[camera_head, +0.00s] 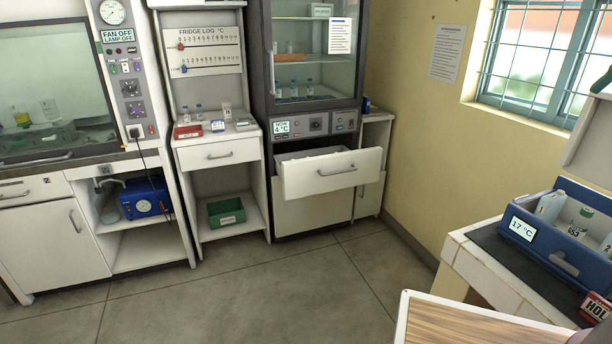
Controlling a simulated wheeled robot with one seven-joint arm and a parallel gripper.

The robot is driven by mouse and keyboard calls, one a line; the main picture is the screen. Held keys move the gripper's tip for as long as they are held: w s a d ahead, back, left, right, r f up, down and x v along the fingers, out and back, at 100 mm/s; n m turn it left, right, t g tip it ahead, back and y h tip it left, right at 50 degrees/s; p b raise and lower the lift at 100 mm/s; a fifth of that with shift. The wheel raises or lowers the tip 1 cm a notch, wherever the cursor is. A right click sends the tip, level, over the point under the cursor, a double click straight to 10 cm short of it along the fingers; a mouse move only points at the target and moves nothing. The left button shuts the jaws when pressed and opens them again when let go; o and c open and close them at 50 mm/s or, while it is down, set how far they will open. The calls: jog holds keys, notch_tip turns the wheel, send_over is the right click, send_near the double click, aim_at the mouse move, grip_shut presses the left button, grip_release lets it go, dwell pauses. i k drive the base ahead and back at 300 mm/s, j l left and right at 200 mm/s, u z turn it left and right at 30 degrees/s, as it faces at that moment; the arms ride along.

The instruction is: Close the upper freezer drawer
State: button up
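The upper freezer drawer (332,173) is pulled out below the grey glass-door fridge (315,50). Its white front with a grey bar handle (337,170) stands forward of the cabinet, at a slight angle in the picture. Part of the drawer's grey interior shows behind the front. Below it is a plain white lower front (312,213), which looks flush with the cabinet. My gripper is not in view.
Open grey floor (250,290) lies before the fridge. A drawer bench (218,155) stands to its left and a narrow white cabinet (370,190) to its right. At right, a counter (505,282) holds a blue bath (560,240). A wood-topped surface (470,322) is at the bottom right.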

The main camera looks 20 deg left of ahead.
aim_at(325, 170)
jog(key=u, duration=0.8)
jog(key=i+j, duration=0.15)
jog(key=i, duration=0.3)
jog(key=i+j, duration=0.2)
jog(key=i, duration=0.2)
jog(key=i+j, duration=0.15)
jog(key=i, duration=0.3)
jog(key=i+j, duration=0.15)
jog(key=i, duration=0.3)
jog(key=i+j, duration=0.15)
jog(key=i, duration=0.25)
jog(key=z, duration=0.05)
